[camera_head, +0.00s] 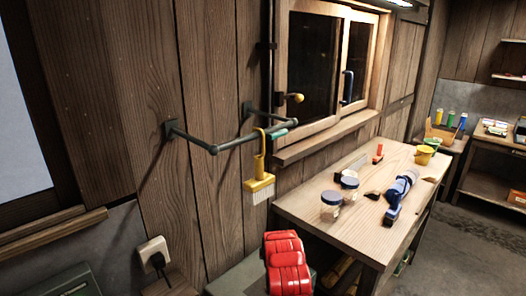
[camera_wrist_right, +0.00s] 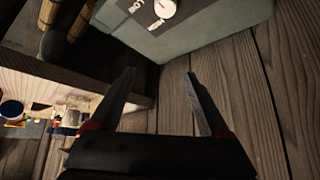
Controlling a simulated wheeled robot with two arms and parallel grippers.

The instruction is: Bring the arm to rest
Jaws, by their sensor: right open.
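My right gripper (camera_wrist_right: 160,74) shows in the right wrist view with its two dark fingers spread apart and nothing between them. Beyond the fingertips are wooden boards and a grey-green box. In the head view a red, segmented part, which looks like my right arm (camera_head: 287,262), rises at the bottom middle, left of the workbench; its gripper cannot be made out there. A yellow brush (camera_head: 259,188) with pale bristles hangs by its yellow loop from a dark wall rail (camera_head: 240,141). The red part is below and apart from the brush. My left gripper is not in view.
A wooden workbench (camera_head: 300,206) stands at the right under the window, bearing jars (camera_head: 330,205), a blue tool (camera_head: 400,187) and a yellow cup (camera_head: 424,154). The grey-green box (camera_wrist_right: 215,22) is close to my right gripper. A wall socket (camera_head: 153,250) is at the left. Open floor lies at the lower right.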

